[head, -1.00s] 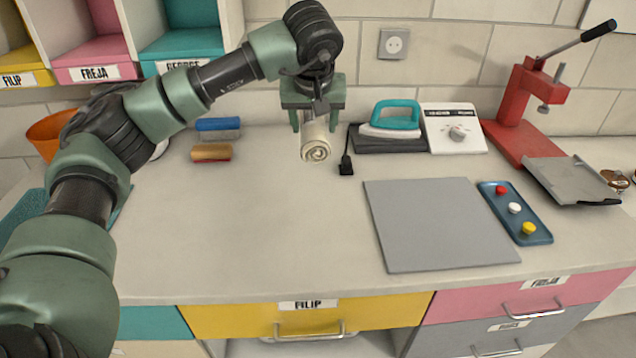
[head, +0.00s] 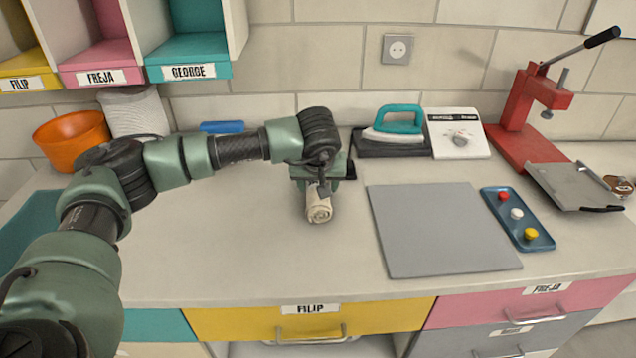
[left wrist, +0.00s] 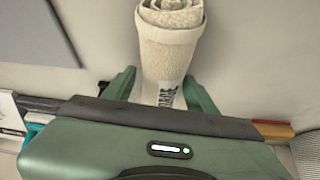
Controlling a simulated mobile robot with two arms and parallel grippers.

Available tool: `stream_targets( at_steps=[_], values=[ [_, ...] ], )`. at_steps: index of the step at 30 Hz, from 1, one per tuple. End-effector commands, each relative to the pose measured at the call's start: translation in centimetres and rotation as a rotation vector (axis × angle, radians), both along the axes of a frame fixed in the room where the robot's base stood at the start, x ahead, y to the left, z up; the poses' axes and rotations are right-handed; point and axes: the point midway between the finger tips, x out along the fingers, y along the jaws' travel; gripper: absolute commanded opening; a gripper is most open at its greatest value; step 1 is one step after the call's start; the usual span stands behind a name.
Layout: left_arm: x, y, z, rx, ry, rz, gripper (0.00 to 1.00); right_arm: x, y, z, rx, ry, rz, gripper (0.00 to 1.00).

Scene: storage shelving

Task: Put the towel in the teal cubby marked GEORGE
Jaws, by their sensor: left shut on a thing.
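The towel is a rolled cream towel (head: 319,208) with a band carrying dark lettering, which shows in the left wrist view (left wrist: 170,55). My left gripper (head: 318,186) is shut on the towel over the counter, left of the grey mat. In the left wrist view the gripper's fingers (left wrist: 160,88) stand on both sides of the roll. The teal cubby marked GEORGE (head: 190,72) is at the upper left on the wall, right of the pink FREJA cubby. Its label faces front and its upper part is cut off by the picture edge. My right gripper is not in view.
Below are an orange bowl (head: 70,138) and a ribbed white container (head: 132,112). A teal iron (head: 396,124), grey mat (head: 440,228), button tray (head: 517,219) and red press (head: 524,112) stand right.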

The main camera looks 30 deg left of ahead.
Motion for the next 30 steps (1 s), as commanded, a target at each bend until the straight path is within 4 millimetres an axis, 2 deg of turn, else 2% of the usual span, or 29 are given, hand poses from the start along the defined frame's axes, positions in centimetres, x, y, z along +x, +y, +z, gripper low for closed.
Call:
stream_targets(
  at_steps=[7,8,10,19,23,26,30],
  values=[
    [0.1,0.0,-0.3,0.000,-0.002,0.000,0.06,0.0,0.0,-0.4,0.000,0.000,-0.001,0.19],
    [0.0,0.0,-0.4,0.000,0.000,0.000,0.60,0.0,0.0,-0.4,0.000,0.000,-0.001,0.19],
    [0.0,0.0,-0.3,0.000,0.000,0.000,0.79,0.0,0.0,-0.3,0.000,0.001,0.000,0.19],
    [0.0,0.0,-0.2,0.000,0.000,0.000,0.79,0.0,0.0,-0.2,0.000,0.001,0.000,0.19],
    [-0.1,-0.1,0.5,0.000,-0.002,-0.002,0.79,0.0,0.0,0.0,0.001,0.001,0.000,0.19],
    [-0.7,-0.5,1.8,0.000,-0.004,-0.002,0.79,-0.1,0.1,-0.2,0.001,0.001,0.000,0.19],
    [-2.0,-1.2,4.4,-0.001,-0.006,-0.003,0.79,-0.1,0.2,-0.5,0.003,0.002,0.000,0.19]
  ],
)
